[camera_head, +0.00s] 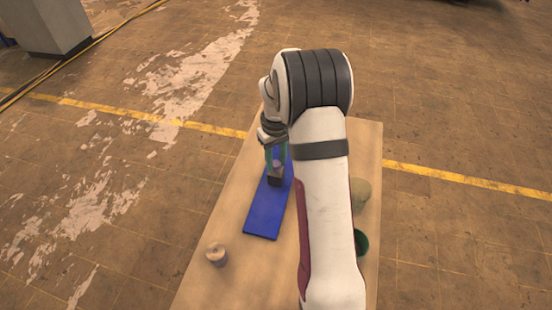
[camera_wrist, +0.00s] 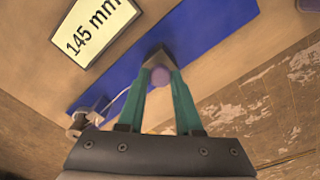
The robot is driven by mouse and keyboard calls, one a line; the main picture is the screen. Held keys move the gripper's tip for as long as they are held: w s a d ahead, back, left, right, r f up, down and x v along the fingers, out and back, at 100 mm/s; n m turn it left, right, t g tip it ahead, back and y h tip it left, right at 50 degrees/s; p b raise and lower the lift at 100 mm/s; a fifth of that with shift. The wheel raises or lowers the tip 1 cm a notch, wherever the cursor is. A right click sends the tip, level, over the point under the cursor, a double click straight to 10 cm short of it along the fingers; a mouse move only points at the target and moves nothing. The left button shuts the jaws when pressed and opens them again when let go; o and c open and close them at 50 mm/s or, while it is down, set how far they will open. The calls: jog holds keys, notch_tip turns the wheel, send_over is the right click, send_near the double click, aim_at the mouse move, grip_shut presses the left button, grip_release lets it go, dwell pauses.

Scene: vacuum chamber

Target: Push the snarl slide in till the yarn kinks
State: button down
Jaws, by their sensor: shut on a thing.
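A long blue board (camera_head: 264,212) lies on the table, and it also fills the middle of the wrist view (camera_wrist: 206,35). The knob is beside a dark block (camera_wrist: 158,53), likely part of the slide. A pale strand (camera_wrist: 119,104), perhaps the yarn, curves beside a metallic fitting (camera_wrist: 86,118) at the board's edge. In the head view my gripper (camera_head: 276,160) is at the board's far half, above the dark block (camera_head: 275,180). Any kink cannot be made out.
A label reading 145 mm (camera_wrist: 94,30) lies beside the board. A small round spool-like piece (camera_head: 215,254) stands at the table's left. A green cup (camera_head: 362,243) and a beige cylinder (camera_head: 361,195) are partly hidden behind my arm. The near left tabletop (camera_head: 205,288) is clear.

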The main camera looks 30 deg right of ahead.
dwell(0.4)
jog(key=shift+w+d, duration=0.55)
jog(key=c, duration=0.6)
grip_release()
notch_tip(320, 180, up, 16)
jog(key=shift+f, duration=0.1)
